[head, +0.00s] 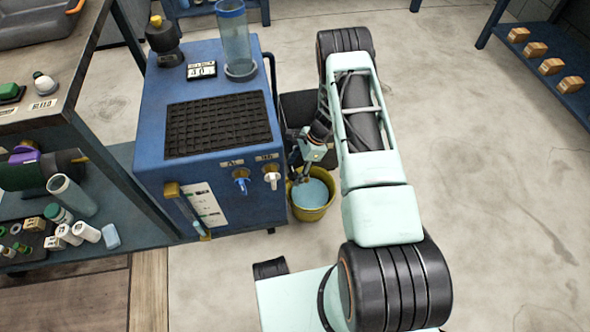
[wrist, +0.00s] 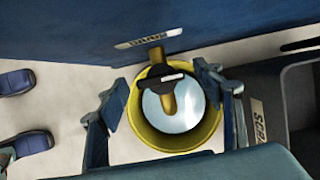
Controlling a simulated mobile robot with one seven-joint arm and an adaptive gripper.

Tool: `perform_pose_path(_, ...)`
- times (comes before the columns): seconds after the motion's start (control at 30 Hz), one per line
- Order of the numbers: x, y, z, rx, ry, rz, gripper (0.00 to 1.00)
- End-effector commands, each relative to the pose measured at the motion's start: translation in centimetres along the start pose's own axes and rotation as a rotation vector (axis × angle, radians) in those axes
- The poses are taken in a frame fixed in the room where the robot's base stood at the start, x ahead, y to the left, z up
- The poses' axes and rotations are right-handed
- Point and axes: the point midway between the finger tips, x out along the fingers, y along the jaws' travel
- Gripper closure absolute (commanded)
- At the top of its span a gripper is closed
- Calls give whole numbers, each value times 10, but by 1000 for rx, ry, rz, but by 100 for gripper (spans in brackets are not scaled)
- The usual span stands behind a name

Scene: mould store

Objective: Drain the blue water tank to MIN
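The blue water tank (head: 210,190) stands left of my arm, with a sight tube (head: 188,212) and a white scale plate (head: 204,204) on its front. The scale marks and water level are too small to read. In the wrist view, a brass drain tap (wrist: 156,56) with a black handle (wrist: 162,79) sticks out from the tank's blue wall, below a label plate. The handle lies across the pipe. A yellow bucket (head: 312,209) under the tap holds pale water (wrist: 190,112). My gripper (wrist: 163,92) is open, its fingers either side of the handle, apart from it.
A blue tap (head: 241,184) and a white tap (head: 272,178) are on the tank's front. A dark bin (wrist: 292,100) stands close to the right of the bucket. A workbench (head: 90,150) with loose parts is at left.

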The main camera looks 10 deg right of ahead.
Motion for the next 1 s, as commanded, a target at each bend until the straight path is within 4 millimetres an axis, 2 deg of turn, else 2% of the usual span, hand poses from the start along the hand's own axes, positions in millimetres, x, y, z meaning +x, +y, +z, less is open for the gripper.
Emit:
perform_pose_path(0.23,-3,0,0,2,0,-1,39)
perform_pose_path(0.37,-16,-1,0,1,0,-3,39)
perform_pose_path(0.8,-98,-1,0,1,1,-3,39)
perform_pose_path(1.0,-117,0,0,0,1,-1,39)
